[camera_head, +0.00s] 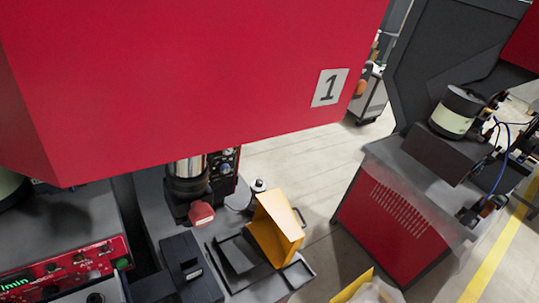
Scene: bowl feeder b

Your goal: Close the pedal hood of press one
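Press one shows as a large red housing (180,75) with a number 1 plate (330,88), filling the upper left. Below it, a yellow-orange hood-like flap (275,228) stands tilted up beside a low black tray-like base (238,254), with a small dark handle at its right side. A second yellow part (354,287) is cut off by the bottom edge. I cannot tell for certain which yellow part is the pedal hood. My gripper is not in view.
A red control panel (70,262) is at lower left. Black blocks (190,268) and a red part (201,214) sit left of the flap. Another machine with a red perforated base (385,220) stands at right. Pale floor (315,165) lies clear between the machines.

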